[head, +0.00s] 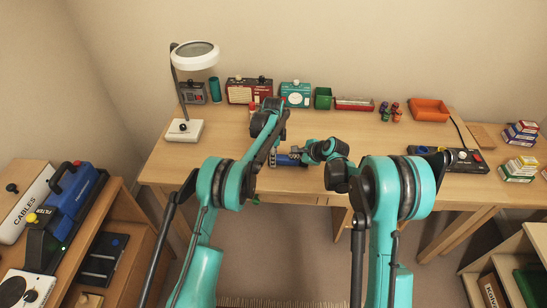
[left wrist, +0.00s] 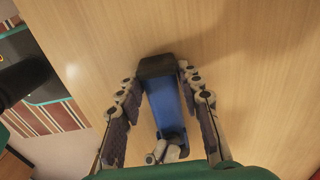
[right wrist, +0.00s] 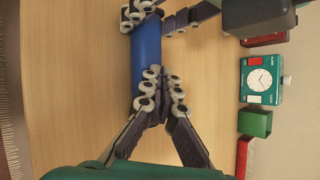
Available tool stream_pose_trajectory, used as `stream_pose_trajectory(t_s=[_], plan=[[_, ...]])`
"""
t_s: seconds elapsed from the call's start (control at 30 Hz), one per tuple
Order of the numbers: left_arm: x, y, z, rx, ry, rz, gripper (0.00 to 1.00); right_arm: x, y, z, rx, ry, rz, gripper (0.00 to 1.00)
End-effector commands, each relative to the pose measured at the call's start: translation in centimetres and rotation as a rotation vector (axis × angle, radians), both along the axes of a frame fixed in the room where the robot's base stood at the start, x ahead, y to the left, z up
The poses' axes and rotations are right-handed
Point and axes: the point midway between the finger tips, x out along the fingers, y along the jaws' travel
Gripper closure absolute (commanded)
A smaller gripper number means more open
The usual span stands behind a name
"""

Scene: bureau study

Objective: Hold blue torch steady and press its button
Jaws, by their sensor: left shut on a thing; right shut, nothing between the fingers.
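The blue torch (head: 288,160) lies on the desk near its front edge, between my two grippers. In the left wrist view the torch (left wrist: 163,100) has a blue body and a dark, wider end, and sits between the fingers of my left gripper (left wrist: 163,110), which is shut on it. In the right wrist view the torch body (right wrist: 146,50) runs up the picture, with left gripper fingers at its upper part. My right gripper (right wrist: 158,95) is shut and empty, its fingertips at the torch's side. The fingertips hide the button; I cannot tell whether they press it.
The desk (head: 230,150) carries a white lamp (head: 185,130) at left. A red radio (head: 249,91), green clock box (head: 295,94), green bin (head: 323,98) and orange tray (head: 430,109) stand along the back. A dark panel (head: 450,158) sits at right.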

Motion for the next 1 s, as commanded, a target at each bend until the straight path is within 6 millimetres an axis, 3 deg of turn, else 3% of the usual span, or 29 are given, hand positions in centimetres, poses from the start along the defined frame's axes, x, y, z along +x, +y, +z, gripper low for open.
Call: stream_pose_trajectory(t_s=[0.43, 1.0], plan=[[0.0, 0.0, 0.0, 0.000, 0.000, 0.000, 1.00, -0.1, 0.0, -0.5, -0.002, 0.001, 0.001, 1.00], [0.0, 0.0, 0.0, 0.000, 0.000, 0.000, 1.00, 0.0, 0.0, 0.7, 0.000, 0.000, 0.000, 1.00]])
